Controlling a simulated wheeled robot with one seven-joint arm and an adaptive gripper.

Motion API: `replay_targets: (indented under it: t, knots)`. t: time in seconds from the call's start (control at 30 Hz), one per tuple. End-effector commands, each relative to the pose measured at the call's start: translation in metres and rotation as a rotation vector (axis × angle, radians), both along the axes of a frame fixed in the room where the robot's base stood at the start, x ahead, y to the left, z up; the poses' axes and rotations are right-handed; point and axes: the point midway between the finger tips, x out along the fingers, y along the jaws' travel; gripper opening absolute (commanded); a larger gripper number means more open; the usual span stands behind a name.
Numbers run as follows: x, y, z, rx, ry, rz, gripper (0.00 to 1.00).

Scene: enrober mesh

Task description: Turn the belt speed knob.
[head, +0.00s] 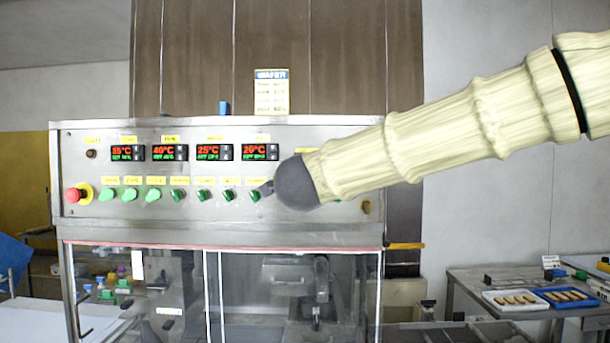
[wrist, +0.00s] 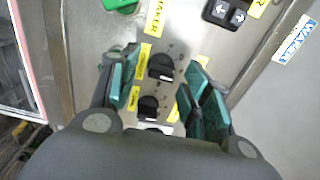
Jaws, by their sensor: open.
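A steel control panel (head: 225,215) carries a row of green knobs (head: 153,195) under yellow labels. My gripper (head: 265,188) is at the right part of this row, and my arm hides the panel there. In the wrist view my gripper (wrist: 165,60) is open, with teal pads on both sides of a black knob (wrist: 160,68). A second black knob (wrist: 148,107) sits nearer the palm, also between the fingers. The pads look apart from the knobs. I cannot read the labels, so I cannot tell which knob is the belt speed knob.
A red emergency button (head: 73,195) is at the panel's left end. Several temperature displays (head: 208,152) sit above the knobs. Glass doors (head: 290,290) are below. A side table (head: 520,275) with trays stands at right. A green knob (wrist: 120,4) is near the left finger.

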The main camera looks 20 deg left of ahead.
Motion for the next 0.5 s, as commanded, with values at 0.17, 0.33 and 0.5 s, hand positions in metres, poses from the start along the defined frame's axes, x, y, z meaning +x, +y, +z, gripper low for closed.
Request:
replay_targets:
  t: [0.17,0.33,0.5]
  knots:
    - [-0.029,-0.008,0.001,-0.002,-0.002,0.003,0.48]
    - [-0.06,-0.016,0.001,0.0,-0.002,0.003,0.48]
    - [-0.085,-0.024,0.001,-0.001,-0.002,0.002,0.48]
